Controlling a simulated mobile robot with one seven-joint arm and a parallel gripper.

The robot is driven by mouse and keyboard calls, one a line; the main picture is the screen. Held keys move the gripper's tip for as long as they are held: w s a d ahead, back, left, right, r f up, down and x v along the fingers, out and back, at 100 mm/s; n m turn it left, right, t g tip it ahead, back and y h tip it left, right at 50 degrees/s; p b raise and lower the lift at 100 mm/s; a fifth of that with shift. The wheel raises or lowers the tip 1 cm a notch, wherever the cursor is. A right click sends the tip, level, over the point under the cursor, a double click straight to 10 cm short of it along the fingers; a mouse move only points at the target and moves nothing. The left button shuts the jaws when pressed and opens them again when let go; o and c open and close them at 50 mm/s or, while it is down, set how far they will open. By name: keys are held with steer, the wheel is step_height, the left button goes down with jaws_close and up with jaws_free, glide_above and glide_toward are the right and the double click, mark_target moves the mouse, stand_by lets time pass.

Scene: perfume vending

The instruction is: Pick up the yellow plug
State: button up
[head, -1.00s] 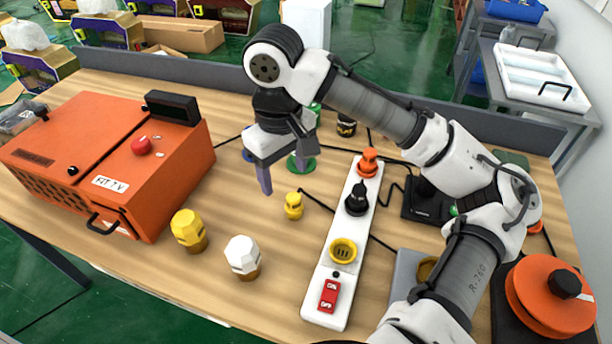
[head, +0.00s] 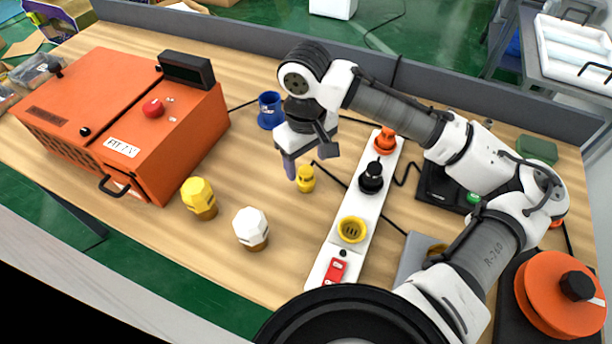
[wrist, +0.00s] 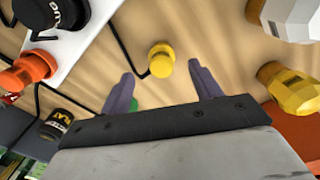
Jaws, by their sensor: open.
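The yellow plug (head: 306,179) stands on the wooden table, left of the white power strip, with a black cable beside it. In the wrist view the yellow plug (wrist: 161,59) lies ahead of the fingertips, roughly midway between them. My gripper (head: 303,168) is open and empty. In the head view one finger shows just left of and behind the plug; the other is hard to make out. In the wrist view both purple fingers of my gripper (wrist: 162,72) are spread apart, not touching the plug.
The white power strip (head: 321,269) holds a black plug (head: 371,178) and an orange plug (head: 385,140); its yellow socket (head: 351,230) is empty. A yellow-capped bottle (head: 199,197) and a white-capped bottle (head: 250,229) stand front left. An orange machine (head: 150,150) fills the left. A blue holder (head: 270,110) stands behind.

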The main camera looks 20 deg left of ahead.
mark_target(305, 169)
steer(key=shift+a+f+p, duration=0.15)
steer(key=shift+f+p, duration=0.45)
steer(key=shift+f, duration=1.75)
steer(key=c, duration=1.1)
